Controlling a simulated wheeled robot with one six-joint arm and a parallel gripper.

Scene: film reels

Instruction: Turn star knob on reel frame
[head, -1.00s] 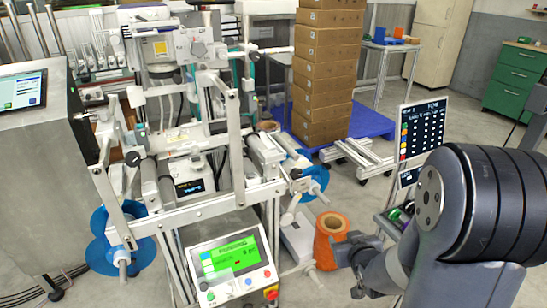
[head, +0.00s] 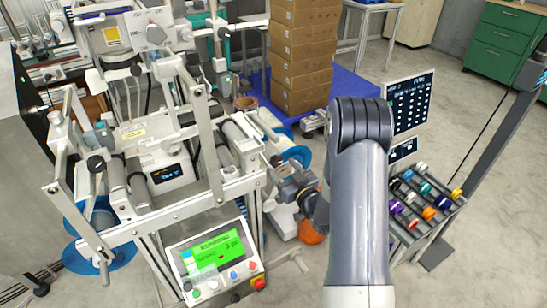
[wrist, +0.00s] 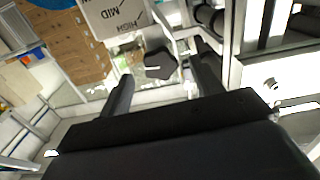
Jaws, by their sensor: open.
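The star knob (wrist: 160,66) is black with rounded lobes and shows in the upper middle of the wrist view, below a pale plate marked MID and HIGH. My gripper (wrist: 163,62) is open, with one dark finger on each side of the knob in the picture. The knob looks farther off than the fingertips, and I see no contact. In the head view my gripper (head: 281,165) is at the right side of the metal reel frame (head: 190,205). I cannot make out the knob in the head view, where my arm and gripper cover part of that side.
A green-screen control panel (head: 216,257) stands low in front of the frame. A blue reel (head: 297,153) is close behind my gripper, and an orange spool (head: 311,232) is below it. A rack of coloured rolls (head: 425,200) stands right. Stacked cartons (head: 300,60) are behind.

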